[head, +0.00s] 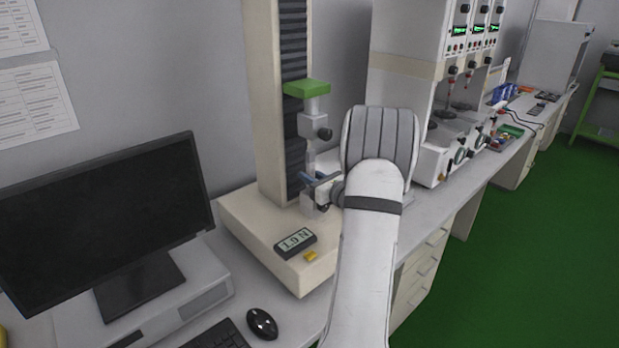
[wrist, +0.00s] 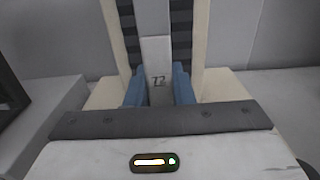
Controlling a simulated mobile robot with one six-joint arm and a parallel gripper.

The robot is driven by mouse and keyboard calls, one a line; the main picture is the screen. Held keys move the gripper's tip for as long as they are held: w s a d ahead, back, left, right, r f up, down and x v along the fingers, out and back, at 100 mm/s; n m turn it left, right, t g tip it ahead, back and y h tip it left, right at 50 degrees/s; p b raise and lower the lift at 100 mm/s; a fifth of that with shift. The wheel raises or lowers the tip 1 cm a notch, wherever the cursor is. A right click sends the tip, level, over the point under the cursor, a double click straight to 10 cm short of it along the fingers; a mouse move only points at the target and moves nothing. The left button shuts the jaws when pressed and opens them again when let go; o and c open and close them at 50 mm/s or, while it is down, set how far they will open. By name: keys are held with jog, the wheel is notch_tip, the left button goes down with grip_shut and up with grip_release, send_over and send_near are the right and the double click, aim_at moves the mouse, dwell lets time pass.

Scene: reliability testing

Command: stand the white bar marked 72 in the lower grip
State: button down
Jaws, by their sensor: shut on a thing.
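The white bar marked 72 (wrist: 158,60) stands upright between the blue fingers of my gripper (wrist: 159,92) in the wrist view, its number facing the camera. My gripper is shut on it. In the head view my gripper (head: 318,178) is at the tester's column, just above the lower grip (head: 310,207), which is partly hidden by my wrist. The upper grip (head: 314,125) with its dark knob hangs above, under a green block (head: 307,88). The bar's lower end is hidden, so I cannot tell whether it is inside the lower grip.
The tester's cream base (head: 265,245) carries a display (head: 295,242) reading 1.9 N and a yellow button (head: 311,256). A monitor (head: 105,215) and mouse (head: 262,323) are at left. White instruments (head: 410,60) stand behind my arm at right.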

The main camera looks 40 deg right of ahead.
jog(key=shift+f, duration=0.15)
jog(key=shift+f+b, duration=0.75)
jog(key=shift+b, duration=0.05)
